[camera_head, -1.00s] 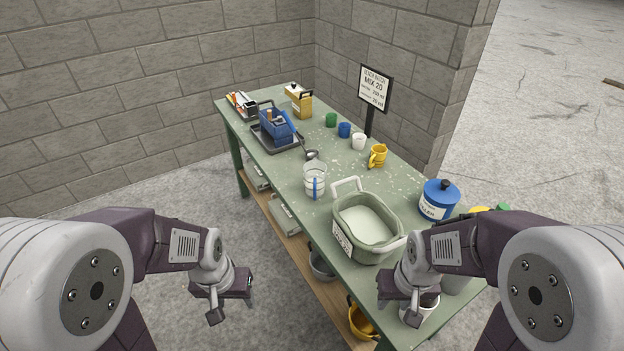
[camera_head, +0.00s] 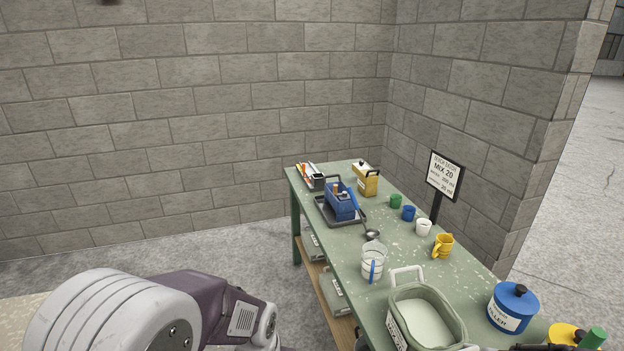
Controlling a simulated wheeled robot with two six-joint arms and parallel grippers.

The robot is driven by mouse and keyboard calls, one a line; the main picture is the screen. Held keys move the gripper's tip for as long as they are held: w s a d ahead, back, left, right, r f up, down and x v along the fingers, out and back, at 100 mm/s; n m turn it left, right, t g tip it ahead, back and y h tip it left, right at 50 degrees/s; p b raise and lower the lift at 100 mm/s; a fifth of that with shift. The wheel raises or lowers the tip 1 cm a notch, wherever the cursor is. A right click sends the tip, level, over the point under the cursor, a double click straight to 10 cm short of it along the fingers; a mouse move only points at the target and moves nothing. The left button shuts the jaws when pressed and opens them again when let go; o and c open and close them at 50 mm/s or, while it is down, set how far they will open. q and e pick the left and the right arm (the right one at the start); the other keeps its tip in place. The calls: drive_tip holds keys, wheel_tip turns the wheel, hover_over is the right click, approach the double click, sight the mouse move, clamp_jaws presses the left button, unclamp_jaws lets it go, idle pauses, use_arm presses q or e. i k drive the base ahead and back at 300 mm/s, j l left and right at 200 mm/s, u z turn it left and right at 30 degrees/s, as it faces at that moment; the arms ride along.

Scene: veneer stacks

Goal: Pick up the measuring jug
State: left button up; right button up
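The measuring jug (camera_head: 373,262) looks like the clear, pale container with a blue strip down its front. It stands upright on the green workbench (camera_head: 352,241), near the bench's left edge and just behind the grey-green tub. Nothing holds it. My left arm shows at the lower left, away from the bench, but its gripper is below the picture. My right gripper cannot be seen; only dark parts show at the bottom right edge.
The tub (camera_head: 398,332) of white material stands in front of the jug. A ladle (camera_head: 372,234) lies behind it. A sign (camera_head: 445,176) rises behind.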

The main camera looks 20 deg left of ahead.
sight(374, 252)
drive_tip(key=i+j+z, duration=0.4)
drive_tip(key=j, duration=0.2)
drive_tip(key=i+j+z, duration=0.2)
drive_tip(key=j, duration=0.15)
drive_tip(key=i+j+z, duration=0.2)
drive_tip(key=j, duration=0.15)
drive_tip(key=j+z, duration=0.2)
drive_tip(key=j, duration=0.2)
drive_tip(key=i+j+z, duration=0.2)
drive_tip(key=j, duration=0.2)
drive_tip(key=j+z, duration=0.2)
drive_tip(key=j, duration=0.2)
